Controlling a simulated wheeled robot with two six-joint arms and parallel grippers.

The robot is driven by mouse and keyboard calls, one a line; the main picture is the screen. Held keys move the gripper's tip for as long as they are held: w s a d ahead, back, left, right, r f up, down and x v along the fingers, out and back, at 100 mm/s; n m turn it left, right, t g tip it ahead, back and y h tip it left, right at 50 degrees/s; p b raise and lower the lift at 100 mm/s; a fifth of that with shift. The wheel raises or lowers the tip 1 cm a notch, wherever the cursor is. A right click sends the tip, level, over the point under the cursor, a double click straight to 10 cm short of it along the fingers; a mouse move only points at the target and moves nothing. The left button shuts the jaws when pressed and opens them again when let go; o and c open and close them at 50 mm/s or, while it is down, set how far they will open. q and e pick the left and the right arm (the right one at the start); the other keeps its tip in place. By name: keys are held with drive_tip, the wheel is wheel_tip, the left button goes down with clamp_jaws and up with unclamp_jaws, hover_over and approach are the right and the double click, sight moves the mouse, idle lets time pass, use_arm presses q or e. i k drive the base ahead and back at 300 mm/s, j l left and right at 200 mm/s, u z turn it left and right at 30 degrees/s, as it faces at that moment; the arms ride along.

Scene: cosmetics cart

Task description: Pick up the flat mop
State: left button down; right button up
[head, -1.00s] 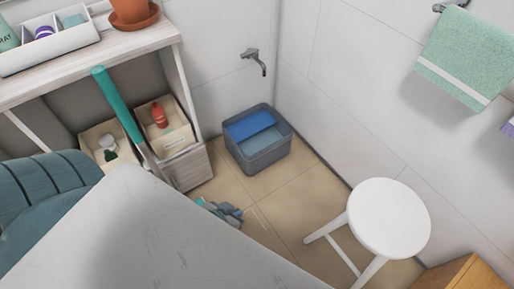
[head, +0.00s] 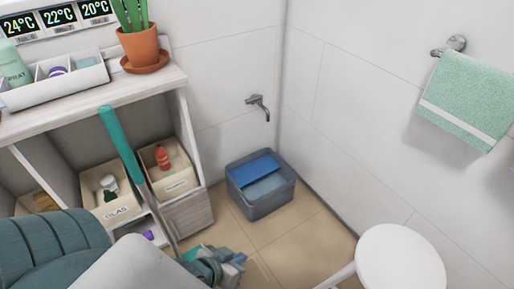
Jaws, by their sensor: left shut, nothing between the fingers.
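The flat mop (head: 121,133) stands tilted in front of the shelf unit, with a thick teal grip on top and a thin grey pole below. Its lower end is hidden behind my left arm. My left gripper (head: 232,268) shows low in the middle of the head view, beyond the pale link of my arm. It is shut and empty, to the right of and below the mop's grip, apart from it. A small teal patch shows beside the gripper; I cannot tell whether it is part of the mop. My right gripper is not in view.
The shelf unit (head: 188,212) holds bins and a plant pot (head: 140,46). A grey tub (head: 262,202) with blue contents stands in the corner under a tap (head: 258,106). A white stool (head: 400,260) stands at lower right. Tan floor (head: 305,245) is clear between tub and stool.

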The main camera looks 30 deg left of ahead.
sight(107, 112)
drive_tip(key=u, duration=2.05)
